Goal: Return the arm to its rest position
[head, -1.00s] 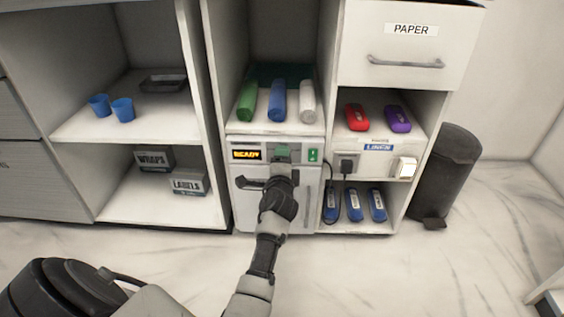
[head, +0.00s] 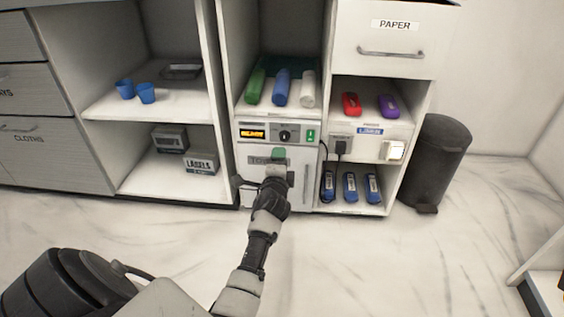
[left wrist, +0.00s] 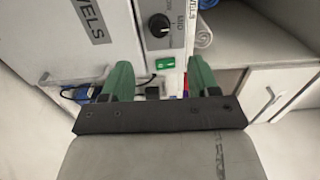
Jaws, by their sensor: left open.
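My left arm reaches up from the bottom of the head view. Its gripper (head: 279,158) is in front of the white towel warmer (head: 300,190), just below the control panel. In the left wrist view the two green fingers of the gripper (left wrist: 160,80) stand apart with nothing held between them. The warmer's black dial (head: 285,135) is uncovered, and the wrist view shows the dial (left wrist: 159,25) beyond the fingers. The lit display (head: 252,134) and green switch (head: 311,135) flank it. My gripper hides part of the warmer door. My right gripper is not seen.
Rolled green (head: 256,86), blue (head: 281,87) and white (head: 308,89) towels lie above the warmer. Shelves with blue cups (head: 147,93) are left. Blue devices (head: 350,187) stand right, beside a dark bin (head: 435,163). The marble floor (head: 370,265) in front is clear.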

